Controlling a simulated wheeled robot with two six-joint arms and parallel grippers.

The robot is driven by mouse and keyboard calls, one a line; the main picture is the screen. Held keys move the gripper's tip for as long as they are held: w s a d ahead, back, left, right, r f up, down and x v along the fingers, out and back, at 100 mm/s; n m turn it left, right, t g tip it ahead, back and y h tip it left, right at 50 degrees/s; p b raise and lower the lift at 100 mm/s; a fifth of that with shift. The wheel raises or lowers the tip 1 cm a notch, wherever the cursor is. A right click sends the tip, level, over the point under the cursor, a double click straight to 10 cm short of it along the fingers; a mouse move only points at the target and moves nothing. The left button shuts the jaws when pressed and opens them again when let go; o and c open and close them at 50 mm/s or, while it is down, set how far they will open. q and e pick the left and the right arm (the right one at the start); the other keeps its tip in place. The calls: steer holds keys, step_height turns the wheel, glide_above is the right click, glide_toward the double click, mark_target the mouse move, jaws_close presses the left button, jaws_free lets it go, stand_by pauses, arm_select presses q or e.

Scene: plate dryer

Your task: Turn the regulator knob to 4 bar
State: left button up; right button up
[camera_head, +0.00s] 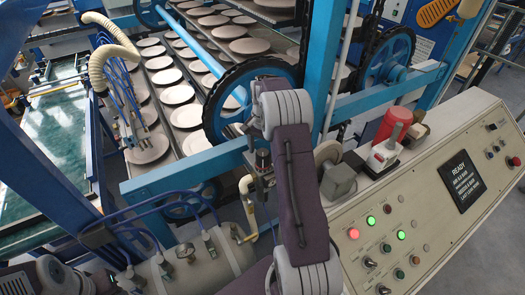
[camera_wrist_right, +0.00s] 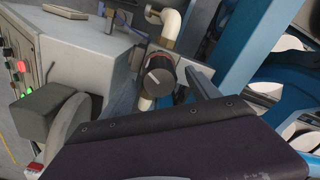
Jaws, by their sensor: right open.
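The regulator knob (camera_wrist_right: 160,75) shows in the wrist view as a dark round knob with a pale pointer line and some red at its side. It sits on a metal bracket between beige pipes (camera_wrist_right: 171,25). My right gripper (camera_head: 261,172) is in the head view, open, beside the pipework at the tank, partly hidden by my purple right forearm. The knob is hard to make out there. In the wrist view the knob face is in plain sight; I cannot tell whether a finger touches it. My left gripper is not in view.
A sloped control panel (camera_head: 470,128) with lit buttons and a dark READY display (camera_head: 461,181) stands at the right. A tank (camera_head: 205,262) with blue hoses lies at the bottom. Blue frame bars (camera_head: 190,160) and racks of plates stand close behind my right arm.

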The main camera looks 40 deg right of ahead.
steer(key=shift+s+a+f, duration=0.15)
steer(key=shift+f, duration=0.6)
steer(key=shift+c, duration=0.2)
steer(key=c, duration=1.3)
steer(key=n, duration=0.5)
steer(key=shift+n+p, duration=0.3)
steer(key=shift+p, duration=0.05)
steer(key=n, duration=0.5)
steer(key=shift+d+n, duration=0.2)
steer(key=shift+n, duration=0.2)
steer(key=shift+r+n, duration=0.1)
steer(key=shift+n, duration=0.2)
